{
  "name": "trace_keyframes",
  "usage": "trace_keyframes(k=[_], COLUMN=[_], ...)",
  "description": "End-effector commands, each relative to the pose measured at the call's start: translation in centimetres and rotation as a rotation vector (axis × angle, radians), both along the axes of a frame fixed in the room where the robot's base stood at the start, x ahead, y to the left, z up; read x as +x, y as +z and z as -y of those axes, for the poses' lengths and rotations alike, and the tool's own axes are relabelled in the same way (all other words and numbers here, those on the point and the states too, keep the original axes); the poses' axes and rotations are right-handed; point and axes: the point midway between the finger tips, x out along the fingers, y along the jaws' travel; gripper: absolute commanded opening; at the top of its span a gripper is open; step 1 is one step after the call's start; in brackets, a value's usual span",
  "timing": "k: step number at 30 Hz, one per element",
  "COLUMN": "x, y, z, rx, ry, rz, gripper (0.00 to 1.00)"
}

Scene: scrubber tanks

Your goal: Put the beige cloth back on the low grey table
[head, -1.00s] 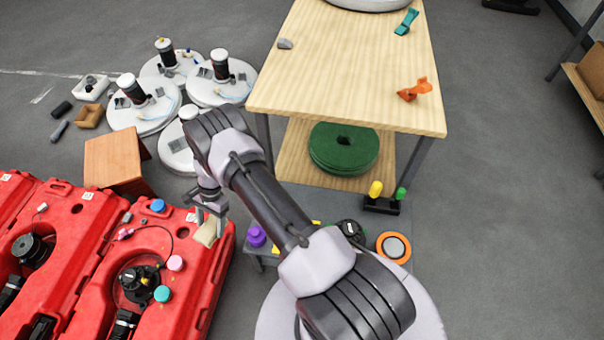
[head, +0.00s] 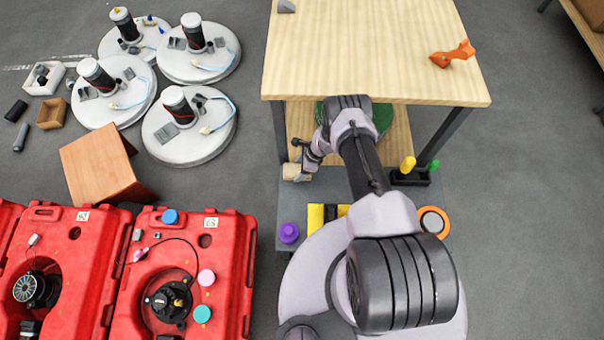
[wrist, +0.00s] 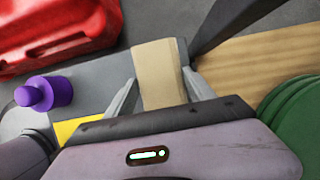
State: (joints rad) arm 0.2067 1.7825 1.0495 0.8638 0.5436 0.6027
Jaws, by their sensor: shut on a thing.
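My gripper (head: 300,168) is shut on the beige cloth (wrist: 158,72), which stands out between the two fingers in the wrist view. In the head view the cloth (head: 296,174) is small, at the end of my arm, over the far left part of the low grey table (head: 291,202). The table's grey top also shows beside the cloth in the wrist view (wrist: 105,72). I cannot tell whether the cloth touches the tabletop. My arm hides the middle of the table.
On the grey table are a purple knobbed piece (head: 289,233), a yellow-and-black piece (head: 318,216), an orange ring (head: 433,221) and a holder with yellow and green handles (head: 412,175). The wooden bench (head: 375,60) stands just behind, with green discs (wrist: 290,115) on its shelf. Red tanks (head: 230,290) stand left.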

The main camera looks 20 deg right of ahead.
Motion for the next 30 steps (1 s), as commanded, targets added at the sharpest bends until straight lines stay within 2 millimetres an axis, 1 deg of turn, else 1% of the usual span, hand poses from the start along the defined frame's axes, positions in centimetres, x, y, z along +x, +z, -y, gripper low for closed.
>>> trace_keyframes(k=[1,4,6,7,8,14,17,18,21,30], x=[0.0,0.0,0.0,0.1,0.1,0.1,0.1,0.1,0.1,0.1], y=[-1.0,-2.6,-4.1,-4.5,-4.7,-4.3,-4.6,-4.6,-4.6,-4.4], z=[0.0,0.0,0.0,0.0,0.0,0.0,0.0,0.0,0.0,0.0], rx=[0.000,-0.001,0.000,-0.001,-0.002,-0.001,0.000,-0.001,-0.001,0.000], ry=[0.001,0.002,0.002,0.002,0.002,0.002,0.003,0.002,0.002,0.003], rz=[0.001,0.002,0.001,0.002,0.002,0.002,0.001,0.002,0.002,0.001], gripper=[0.25,0.25,0.25,0.25,0.25,0.25,0.25,0.67,0.84,0.84])
